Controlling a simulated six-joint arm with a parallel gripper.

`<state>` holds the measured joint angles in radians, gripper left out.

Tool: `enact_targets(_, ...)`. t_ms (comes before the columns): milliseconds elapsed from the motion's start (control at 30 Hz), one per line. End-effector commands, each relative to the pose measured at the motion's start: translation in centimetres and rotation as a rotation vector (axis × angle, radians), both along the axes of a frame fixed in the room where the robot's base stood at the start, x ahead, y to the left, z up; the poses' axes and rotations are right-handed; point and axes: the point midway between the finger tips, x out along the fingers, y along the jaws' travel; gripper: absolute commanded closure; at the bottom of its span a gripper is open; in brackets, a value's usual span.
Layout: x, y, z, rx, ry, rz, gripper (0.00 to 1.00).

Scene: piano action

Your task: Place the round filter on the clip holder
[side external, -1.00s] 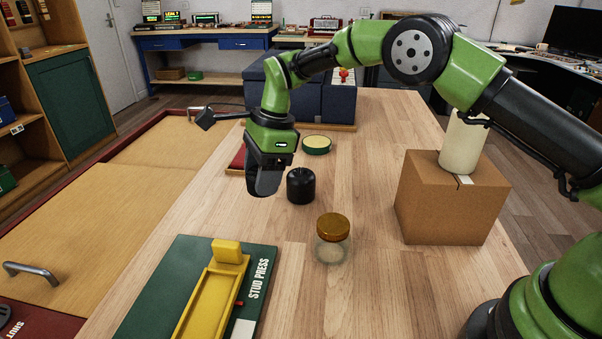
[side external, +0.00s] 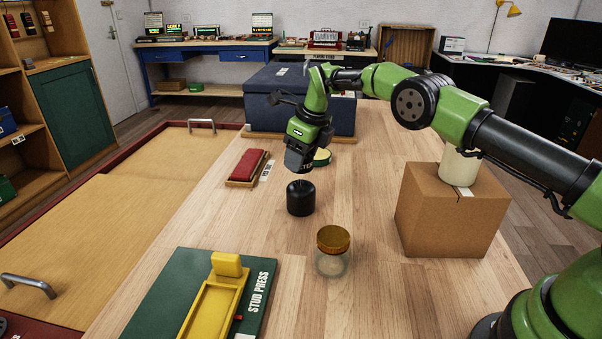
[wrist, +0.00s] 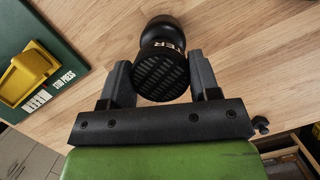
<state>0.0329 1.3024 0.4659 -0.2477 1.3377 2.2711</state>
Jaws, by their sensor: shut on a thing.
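The round filter (wrist: 160,74) is a dark cylinder with a slotted face and white lettering. My gripper (wrist: 162,80) is shut on it, with one finger on each side. In the side external view, my gripper (side external: 302,160) is tilted over the table, and the lettered filter (side external: 306,167) shows at its tip. A black rounded piece (side external: 300,198) stands on the table just below and apart from the gripper. In the wrist view this black piece (wrist: 163,29) shows behind the filter, which partly hides it. I cannot tell whether it is the clip holder.
A jar with an amber lid (side external: 333,240) stands in front of the black piece. A green stud press board (side external: 190,285) lies front left, and a red-topped block (side external: 247,167) lies behind. A cardboard box (side external: 450,215) stands right.

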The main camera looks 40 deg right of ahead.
Motion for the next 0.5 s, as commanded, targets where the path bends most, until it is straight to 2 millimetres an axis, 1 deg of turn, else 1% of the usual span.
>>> enact_targets(67,0.0,0.0,-0.8,0.001,0.002,0.001,0.67)
enact_targets(200,-0.1,0.1,-3.1,0.001,0.003,0.001,0.67)
enact_targets(300,0.0,0.0,-4.1,0.001,0.000,0.000,0.67)
enact_targets(500,0.0,0.1,-4.3,0.001,-0.002,0.001,0.67)
